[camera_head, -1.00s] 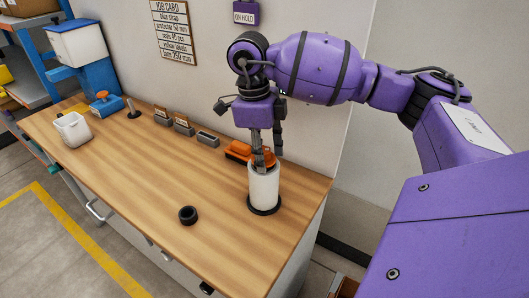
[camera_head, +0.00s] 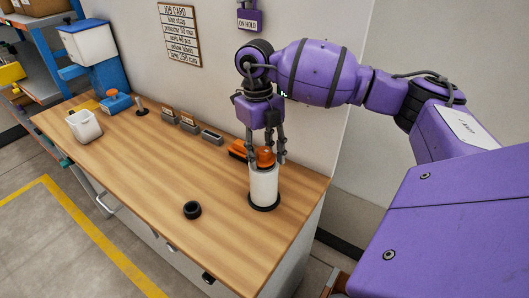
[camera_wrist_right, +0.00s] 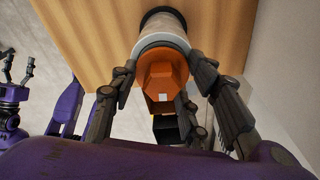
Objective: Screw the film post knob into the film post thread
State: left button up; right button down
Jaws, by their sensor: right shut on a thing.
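The orange film post knob (camera_head: 265,157) sits at the top of the white film post (camera_head: 263,186), which stands upright on a round black base. My right gripper (camera_head: 266,160) comes down from above with its fingers around the knob, shut on it. In the right wrist view the faceted orange knob (camera_wrist_right: 162,72) shows between the dark fingers, against the end of the white post (camera_wrist_right: 162,42). The thread is hidden under the knob, so I cannot tell how deep it sits. My left gripper (camera_wrist_right: 18,72) shows small at the left of the wrist view, fingers apart and empty.
An orange tool (camera_head: 238,149) lies just behind the post. A black ring (camera_head: 192,210) lies on the wooden bench (camera_head: 150,175). Small label holders (camera_head: 188,125) line the wall side. A white container (camera_head: 84,126) stands at the left.

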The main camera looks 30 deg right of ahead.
aim_at(262, 147)
pick_arm(q)
jog(key=shift+r, duration=0.1)
pick_arm(e)
jog(key=shift+r, duration=0.1)
jog(key=m+p, duration=0.1)
jog(key=m, duration=0.1)
jog(key=shift+r+m, duration=0.15)
jog(key=shift+m, duration=0.25)
jog(key=c, duration=0.9)
grip_release()
jog(key=shift+f, duration=0.25)
pick_arm(q)
jog(key=shift+w+r+t, duration=0.15)
jog(key=shift+w+r, duration=0.25)
jog(key=shift+r, duration=0.2)
jog(key=shift+w+r+t, duration=0.15)
jog(key=shift+w+r, duration=0.25)
jog(key=shift+r, duration=0.15)
pick_arm(e)
notch_tip(262, 147, up, 12)
jog(key=w, duration=0.1)
jog(key=shift+w+d, duration=0.2)
jog(key=shift+f, duration=0.1)
